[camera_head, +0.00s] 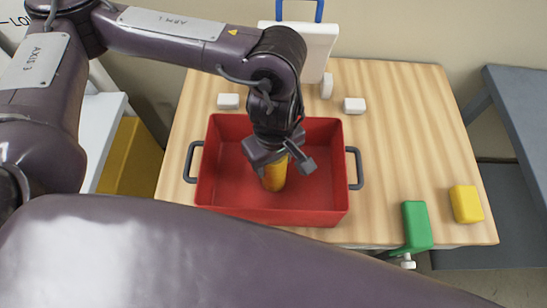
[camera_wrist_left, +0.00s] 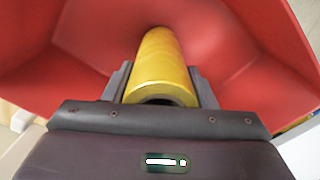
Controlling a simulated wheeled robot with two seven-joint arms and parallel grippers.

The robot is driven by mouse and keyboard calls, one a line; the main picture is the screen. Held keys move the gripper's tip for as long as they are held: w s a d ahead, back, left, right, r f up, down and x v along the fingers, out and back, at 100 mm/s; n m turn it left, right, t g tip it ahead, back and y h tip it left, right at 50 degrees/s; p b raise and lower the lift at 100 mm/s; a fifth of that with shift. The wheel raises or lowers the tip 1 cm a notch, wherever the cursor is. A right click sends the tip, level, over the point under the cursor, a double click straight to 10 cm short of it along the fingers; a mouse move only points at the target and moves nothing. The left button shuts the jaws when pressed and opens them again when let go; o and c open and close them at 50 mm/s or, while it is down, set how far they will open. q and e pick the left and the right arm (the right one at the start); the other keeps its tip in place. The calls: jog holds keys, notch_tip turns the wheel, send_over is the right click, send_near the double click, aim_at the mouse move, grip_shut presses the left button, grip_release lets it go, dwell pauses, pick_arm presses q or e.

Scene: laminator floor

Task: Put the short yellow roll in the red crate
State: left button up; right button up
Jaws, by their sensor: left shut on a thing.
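The short yellow roll (camera_head: 274,177) is inside the walls of the red crate (camera_head: 323,206), near its middle. My left gripper (camera_head: 281,160) is over the crate, pointing down, and is shut on the roll. In the left wrist view the yellow roll (camera_wrist_left: 161,66) lies between the two fingers of my left gripper (camera_wrist_left: 163,85), with the red crate wall (camera_wrist_left: 225,30) around it. I cannot tell whether the roll's lower end touches the crate floor. My right gripper does not show in either view.
The crate stands on a wooden table (camera_head: 400,120) with dark handles at its sides. White blocks (camera_head: 354,105) lie behind it. A green block (camera_head: 416,225) and a yellow block (camera_head: 466,204) are at the right front. The table's right side is mostly clear.

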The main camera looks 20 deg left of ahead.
pick_arm(q)
jog(key=o, duration=1.2)
jog(key=shift+f, duration=0.1)
jog(key=shift+c, duration=0.2)
notch_tip(320, 180, up, 12)
jog(key=shift+r, duration=0.2)
